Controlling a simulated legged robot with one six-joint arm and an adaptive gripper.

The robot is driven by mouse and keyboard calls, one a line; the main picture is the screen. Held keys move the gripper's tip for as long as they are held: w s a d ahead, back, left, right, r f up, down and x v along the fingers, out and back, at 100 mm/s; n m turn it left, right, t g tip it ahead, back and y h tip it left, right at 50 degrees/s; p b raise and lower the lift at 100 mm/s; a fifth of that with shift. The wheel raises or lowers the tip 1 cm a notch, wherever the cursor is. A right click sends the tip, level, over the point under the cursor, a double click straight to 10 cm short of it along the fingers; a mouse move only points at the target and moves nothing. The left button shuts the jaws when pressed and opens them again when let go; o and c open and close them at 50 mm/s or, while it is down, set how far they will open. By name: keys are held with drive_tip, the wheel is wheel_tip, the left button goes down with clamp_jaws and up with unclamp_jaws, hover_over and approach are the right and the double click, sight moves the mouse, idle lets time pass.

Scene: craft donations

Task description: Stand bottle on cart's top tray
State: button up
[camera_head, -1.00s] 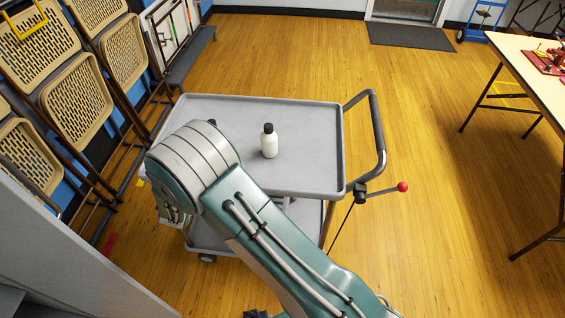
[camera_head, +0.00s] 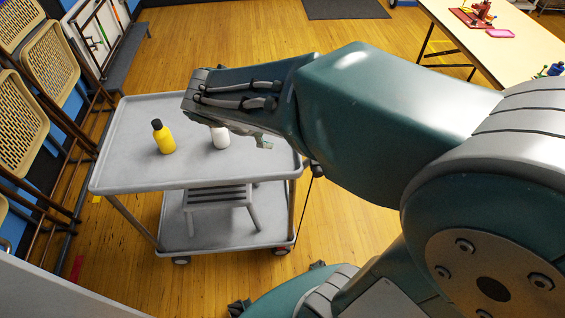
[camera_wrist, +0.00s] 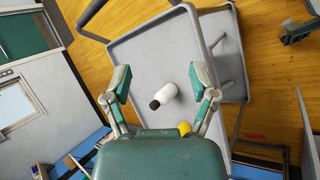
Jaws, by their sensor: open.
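The cart's top tray (camera_head: 118,165) is grey with a raised rim. A yellow bottle (camera_head: 164,140) with a black cap stands upright on it. A white bottle (camera_head: 220,138) stands to its right, its top hidden behind my arm. In the wrist view the white bottle (camera_wrist: 182,92) with its black cap shows between and beyond my fingertips, apart from both. A bit of the yellow bottle (camera_wrist: 184,128) shows beside the right finger, mostly hidden by my gripper. My gripper (camera_wrist: 162,80) is open and empty above the tray (camera_wrist: 145,65).
A step stool (camera_head: 220,196) sits on the cart's lower shelf (camera_head: 180,234). Folded chairs (camera_head: 45,68) lean along the left wall. A table (camera_head: 490,45) with a red item (camera_head: 475,18) and several others stands at the upper right. The tray's left and front areas are bare.

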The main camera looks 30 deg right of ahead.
drive_tip(key=s+a+r+m+t+y, duration=0.2)
drive_tip(key=s+m+y, duration=0.4)
drive_tip(key=s, duration=0.5)
drive_tip(key=a+r+m, duration=0.1)
drive_tip(key=m, duration=0.1)
drive_tip(key=shift+s+m+t+y, duration=0.35)
drive_tip(key=shift+m+t+y, duration=0.05)
drive_tip(key=shift+r, duration=0.1)
drive_tip(key=shift+c, duration=1.2)
drive_tip(key=shift+d, duration=0.1)
